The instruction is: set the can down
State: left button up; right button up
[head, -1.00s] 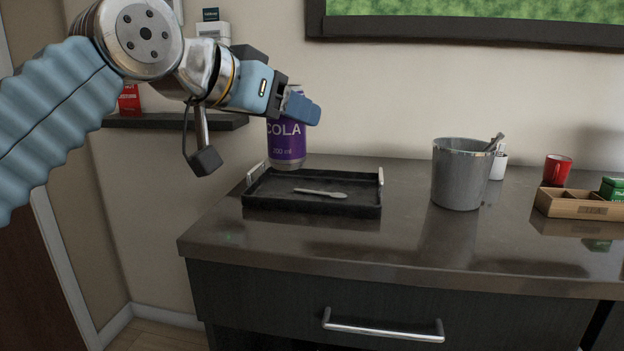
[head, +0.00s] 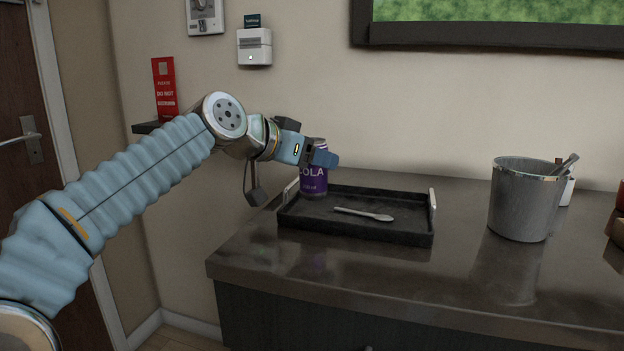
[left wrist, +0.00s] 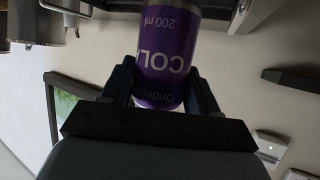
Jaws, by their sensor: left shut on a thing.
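The purple cola can (head: 314,182) is upright at the back left corner of the black tray (head: 355,232). It also shows upside down in the left wrist view (left wrist: 166,55). My left gripper (head: 320,157) is shut on the can near its top, with one finger on each side in the left wrist view (left wrist: 162,88). The can's base is at the tray's floor or just above it; I cannot tell if it touches. My right gripper is not in view.
A light spoon (head: 364,214) lies in the tray, right of the can. A grey bucket (head: 522,200) stands on the counter to the right. The counter (head: 460,230) between tray and bucket is clear. The wall is close behind.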

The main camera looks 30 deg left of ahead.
aim_at(301, 173)
pick_arm(q)
jog(key=shift+w+a+f, duration=0.15)
jog(key=shift+f, duration=0.85)
jog(key=shift+w+a+f, duration=0.15)
jog(key=shift+f, duration=0.85)
jog(key=shift+b, duration=0.3)
jog(key=shift+f, duration=0.15)
jog(key=o, duration=1.2)
jog(key=shift+s+r, duration=0.2)
jog(key=shift+r, duration=0.05)
jog(key=v, duration=1.1)
jog(key=shift+s+a+b, duration=0.1)
jog(key=shift+s+b, duration=0.2)
jog(key=shift+b, duration=0.1)
